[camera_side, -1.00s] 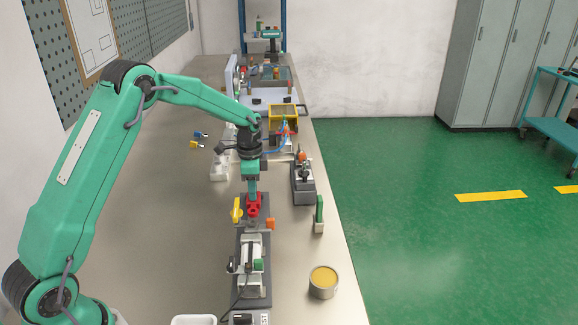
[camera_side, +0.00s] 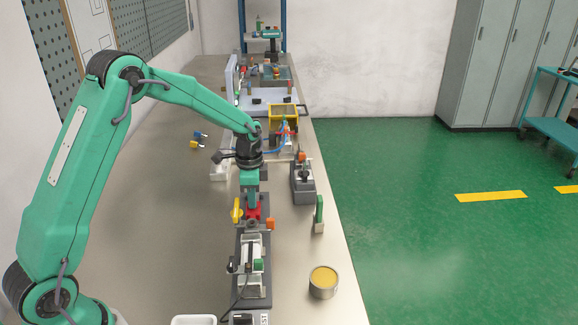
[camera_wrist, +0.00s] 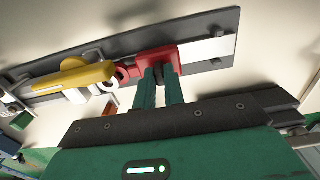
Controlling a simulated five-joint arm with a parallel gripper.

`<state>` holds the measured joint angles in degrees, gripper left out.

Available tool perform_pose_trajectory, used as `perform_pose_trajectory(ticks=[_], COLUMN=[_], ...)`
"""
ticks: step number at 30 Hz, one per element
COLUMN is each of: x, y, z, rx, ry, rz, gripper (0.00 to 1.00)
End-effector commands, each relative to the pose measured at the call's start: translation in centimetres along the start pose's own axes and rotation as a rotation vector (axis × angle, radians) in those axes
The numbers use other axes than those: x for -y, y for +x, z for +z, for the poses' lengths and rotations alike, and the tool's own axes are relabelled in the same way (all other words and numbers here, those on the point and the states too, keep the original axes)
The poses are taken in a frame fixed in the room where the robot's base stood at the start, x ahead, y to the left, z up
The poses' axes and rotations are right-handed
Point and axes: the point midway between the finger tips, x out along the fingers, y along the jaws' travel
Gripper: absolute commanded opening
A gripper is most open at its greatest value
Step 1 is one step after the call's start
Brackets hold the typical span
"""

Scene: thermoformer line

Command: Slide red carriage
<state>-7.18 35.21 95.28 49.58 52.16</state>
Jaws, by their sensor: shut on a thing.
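The red carriage (camera_side: 254,213) sits on a grey rail base in the side view, beside a yellow handle (camera_side: 237,210). The carriage also shows in the wrist view (camera_wrist: 145,61), on a pale strip along the dark base (camera_wrist: 214,24). My gripper (camera_side: 252,204) reaches down onto the carriage from above. Its two green fingers in the wrist view (camera_wrist: 160,78) are shut on a part of the carriage, and the part between the fingertips is mostly hidden. The yellow handle in the wrist view (camera_wrist: 75,77) lies left of the carriage.
A grey clamp fixture (camera_side: 252,262) stands on the near side of the carriage. An orange block (camera_side: 271,223) is close on the right. A green-topped post (camera_side: 319,214) and a tin (camera_side: 323,282) stand near the bench's right edge. The bench's left side is mostly clear.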

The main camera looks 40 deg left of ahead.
Motion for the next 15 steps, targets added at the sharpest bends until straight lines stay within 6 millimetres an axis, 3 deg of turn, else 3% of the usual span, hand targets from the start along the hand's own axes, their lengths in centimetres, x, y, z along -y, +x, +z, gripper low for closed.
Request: perform_pose_trajectory(ticks=[4,14,15], x=[-1.4,-2.0,-2.0], y=[-0.1,-0.1,-0.1], z=[-0.1,-0.1,-0.1], rx=[-0.001,0.003,0.003], ry=[0.002,0.005,0.005], rz=[-0.002,0.003,0.004], gripper=[0.0,0.0,0.13])
